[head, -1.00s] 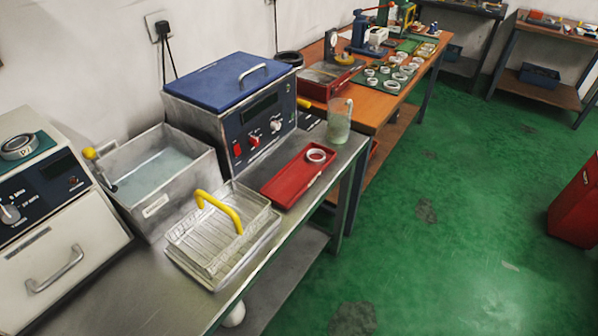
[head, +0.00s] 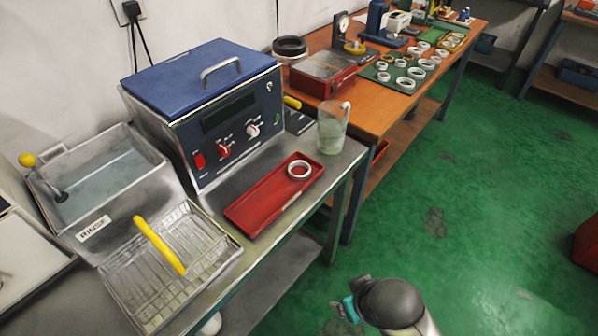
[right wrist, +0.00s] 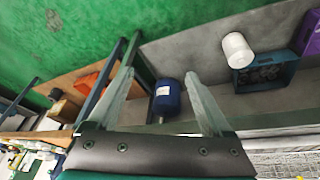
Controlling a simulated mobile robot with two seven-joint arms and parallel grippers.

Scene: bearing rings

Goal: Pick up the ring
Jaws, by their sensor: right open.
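A pale metal ring (head: 299,170) lies flat in the right end of a red tray (head: 250,213) on the steel bench in the head view. Several other rings (head: 415,73) lie on a green mat on the wooden bench farther back. My right gripper (right wrist: 159,75) is open and empty in the right wrist view, its two fingers spread apart. No ring shows clearly between or near the fingers. Part of my right arm (head: 390,303) shows at the bottom of the head view, away from the tray over the green floor. My left gripper is not in view.
A wire basket with a yellow handle (head: 160,247), a rinse tank (head: 100,178), a blue-lidded machine (head: 205,115) and a glass beaker (head: 332,128) stand around the tray. In the right wrist view, a blue container (right wrist: 167,97) and white cylinder (right wrist: 238,50) show. Green floor is open at right.

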